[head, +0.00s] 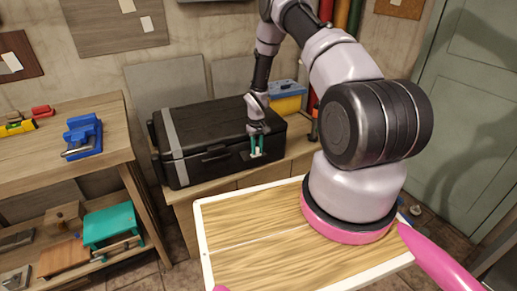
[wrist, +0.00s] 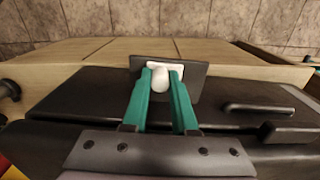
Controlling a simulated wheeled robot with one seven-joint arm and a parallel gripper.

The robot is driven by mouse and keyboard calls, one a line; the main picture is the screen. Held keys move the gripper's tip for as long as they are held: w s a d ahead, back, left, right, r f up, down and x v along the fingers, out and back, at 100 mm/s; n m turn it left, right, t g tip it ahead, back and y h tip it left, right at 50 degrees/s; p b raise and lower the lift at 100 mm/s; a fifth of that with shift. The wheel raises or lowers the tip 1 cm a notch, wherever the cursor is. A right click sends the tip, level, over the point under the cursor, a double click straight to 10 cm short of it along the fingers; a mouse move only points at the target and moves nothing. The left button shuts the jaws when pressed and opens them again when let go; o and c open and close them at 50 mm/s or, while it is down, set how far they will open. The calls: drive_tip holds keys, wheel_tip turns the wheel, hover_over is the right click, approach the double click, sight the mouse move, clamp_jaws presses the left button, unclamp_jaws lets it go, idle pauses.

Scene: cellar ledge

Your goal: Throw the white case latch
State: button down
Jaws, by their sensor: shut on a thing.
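The black case (head: 205,133) with a grey stripe stands on the wooden ledge, its lid down. The white latch (wrist: 161,77) sits on a dark plate (wrist: 190,78) on the case's front; in the head view the latch (head: 257,151) is small and partly covered by the fingers. My gripper (head: 257,144) is at the right part of the case front. In the wrist view its teal fingers (wrist: 161,82) are shut on the latch, one on each side.
A black handle (head: 214,154) is on the case front, left of my gripper. A blue and yellow box (head: 288,97) stands behind the case's right end. A workbench (head: 60,160) with a blue vise (head: 83,135) is at the left.

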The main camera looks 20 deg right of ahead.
drive_tip(key=shift+s+a, duration=0.15)
drive_tip(key=shift+a, duration=1.15)
drive_tip(key=c, duration=0.7)
unclamp_jaws()
drive_tip(key=shift+a, duration=0.1)
wheel_tip(320, 180, up, 11)
drive_tip(key=shift+f, duration=0.1)
